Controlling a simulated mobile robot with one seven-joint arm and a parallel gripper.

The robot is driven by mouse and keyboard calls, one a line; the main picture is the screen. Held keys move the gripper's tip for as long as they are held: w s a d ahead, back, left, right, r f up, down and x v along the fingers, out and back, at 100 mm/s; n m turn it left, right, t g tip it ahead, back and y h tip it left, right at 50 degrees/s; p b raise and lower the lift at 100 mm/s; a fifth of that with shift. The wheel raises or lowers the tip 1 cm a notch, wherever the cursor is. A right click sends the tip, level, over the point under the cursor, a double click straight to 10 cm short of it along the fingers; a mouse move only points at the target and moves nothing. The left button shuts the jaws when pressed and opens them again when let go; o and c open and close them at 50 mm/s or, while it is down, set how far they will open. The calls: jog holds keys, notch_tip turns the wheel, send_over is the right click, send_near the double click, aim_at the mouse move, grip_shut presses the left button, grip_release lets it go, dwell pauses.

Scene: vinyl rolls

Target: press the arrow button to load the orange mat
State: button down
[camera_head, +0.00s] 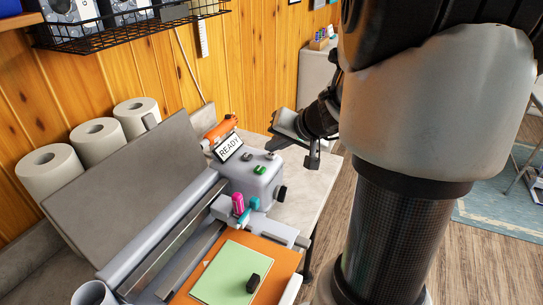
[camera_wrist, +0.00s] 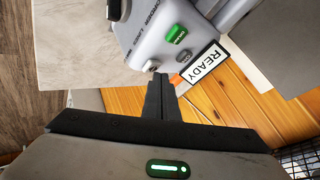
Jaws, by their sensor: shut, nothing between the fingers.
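The grey cutting machine (camera_head: 246,181) stands on the bench with a READY display (camera_head: 229,148). Its top has a green button (camera_head: 260,170) and two small grey buttons, one grey button (camera_head: 247,156) at the left and one (camera_head: 270,156) at the right. In the wrist view the green button (camera_wrist: 176,33) and a grey button (camera_wrist: 184,56) show labels too small to read surely. My gripper (camera_wrist: 158,80) is shut and empty, its fingertips close to another small grey button (camera_wrist: 151,66); contact cannot be told. The orange mat (camera_head: 274,257) lies at the machine's front, bearing a light green sheet.
A pink and a teal tool holder (camera_head: 238,203) sit on the machine's carriage. White rolls (camera_head: 96,140) stand at the left by the wooden wall. A wire shelf (camera_head: 130,25) hangs above. The bench right of the machine (camera_head: 311,196) is clear.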

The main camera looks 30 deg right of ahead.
aim_at(274, 157)
jog(key=shift+f+b, duration=1.25)
jog(key=shift+b, duration=0.55)
dwell(0.9)
jog(key=shift+r, duration=0.15)
jog(key=shift+r+p, duration=1.7)
jog(key=shift+r, duration=1.25)
